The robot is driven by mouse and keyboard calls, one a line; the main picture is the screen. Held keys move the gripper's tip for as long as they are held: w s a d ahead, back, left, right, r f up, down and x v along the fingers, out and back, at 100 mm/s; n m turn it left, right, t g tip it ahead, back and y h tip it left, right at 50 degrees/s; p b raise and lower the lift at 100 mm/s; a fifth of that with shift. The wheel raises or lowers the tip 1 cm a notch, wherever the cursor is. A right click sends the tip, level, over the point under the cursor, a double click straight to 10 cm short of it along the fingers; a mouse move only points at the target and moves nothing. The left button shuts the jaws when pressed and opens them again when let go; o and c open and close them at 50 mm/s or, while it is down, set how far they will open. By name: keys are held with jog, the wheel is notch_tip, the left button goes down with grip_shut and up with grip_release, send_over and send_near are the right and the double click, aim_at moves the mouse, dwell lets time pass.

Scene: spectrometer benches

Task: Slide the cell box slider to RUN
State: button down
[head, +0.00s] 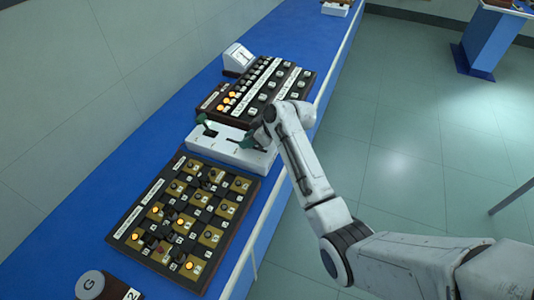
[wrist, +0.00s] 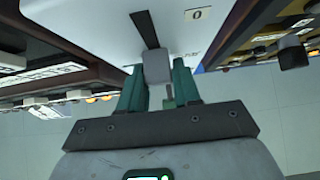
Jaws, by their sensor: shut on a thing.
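The cell box (head: 228,148) is a low white box on the blue bench, between two dark panels. In the wrist view its white face (wrist: 100,22) fills the top, with a dark slot (wrist: 145,28) in it. The grey slider knob (wrist: 157,68) is at the slot's near end, between the green fingers of my gripper (wrist: 157,80). My gripper is shut on the knob. In the head view my gripper (head: 250,141) is at the box's right part and hides the knob. A "0" label (wrist: 198,14) is beside the slot; a smaller marking near the box edge is unreadable.
A dark panel with lit orange lamps (head: 260,88) stands behind the box. A checkered panel (head: 185,223) lies in front of it. A small white meter (head: 238,58) is at the back, and a grey cylinder (head: 90,285) at the front. Open floor (head: 420,130) lies right of the bench.

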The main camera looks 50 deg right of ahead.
aim_at(232, 141)
jog(key=w, duration=0.1)
jog(key=w+a, duration=0.1)
jog(key=w, duration=0.1)
jog(key=shift+w+f+b, duration=0.15)
jog(key=shift+b, duration=0.25)
jog(key=shift+s, duration=0.2)
jog(key=c, duration=0.9)
grip_release()
jog(key=b+v, duration=0.1)
jog(key=v, duration=1)
jog(key=shift+w, duration=0.1)
